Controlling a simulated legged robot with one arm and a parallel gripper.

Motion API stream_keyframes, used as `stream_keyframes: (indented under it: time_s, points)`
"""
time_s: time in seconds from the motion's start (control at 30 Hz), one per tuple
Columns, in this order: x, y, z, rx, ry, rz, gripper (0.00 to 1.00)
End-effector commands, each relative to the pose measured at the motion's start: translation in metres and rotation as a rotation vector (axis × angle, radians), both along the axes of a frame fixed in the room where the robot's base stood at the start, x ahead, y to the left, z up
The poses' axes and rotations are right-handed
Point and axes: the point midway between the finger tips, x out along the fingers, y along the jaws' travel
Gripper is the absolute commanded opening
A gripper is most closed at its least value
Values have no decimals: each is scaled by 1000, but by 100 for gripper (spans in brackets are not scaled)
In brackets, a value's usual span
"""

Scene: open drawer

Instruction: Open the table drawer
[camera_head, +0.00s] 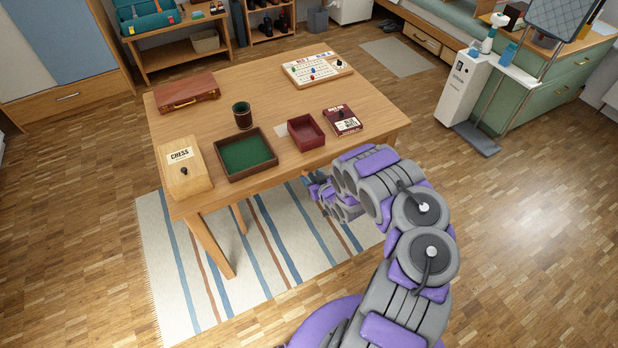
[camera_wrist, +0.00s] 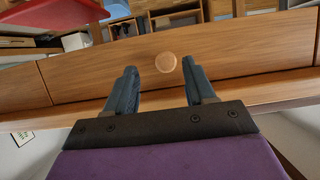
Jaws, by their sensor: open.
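The wooden table (camera_head: 250,92) stands ahead of me, and my arm reaches to its near edge. In the wrist view the drawer front (camera_wrist: 235,52) runs across the frame, with seams at both ends, and looks flush with the wood beside it. Its round wooden knob (camera_wrist: 166,62) shows near the middle. My gripper (camera_wrist: 160,72) is open, with one dark finger on each side of the knob. The knob sits between the fingertips or just beyond them; contact is not visible. In the head view my gripper (camera_head: 318,190) is low by the table's near edge, partly hidden by my arm.
On the tabletop are a chess box (camera_head: 184,172), a green-lined tray (camera_head: 246,155), a red tray (camera_head: 306,133), a dice cup (camera_head: 242,115), a card box (camera_head: 343,121), a brown case (camera_head: 187,92) and a game board (camera_head: 317,70). A striped rug (camera_head: 170,265) lies below.

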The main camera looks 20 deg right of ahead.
Motion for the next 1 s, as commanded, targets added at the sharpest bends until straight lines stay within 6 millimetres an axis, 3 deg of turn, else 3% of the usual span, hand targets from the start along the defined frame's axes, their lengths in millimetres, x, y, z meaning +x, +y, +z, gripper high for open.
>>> stream_keyframes:
  time_s: [0.3,0.67,1.0]
  points:
    - [23,6,-9,-7,0,2,54]
    - [26,1,-9,-2,-1,1,53]
    - [25,4,-9,-5,0,1,21]
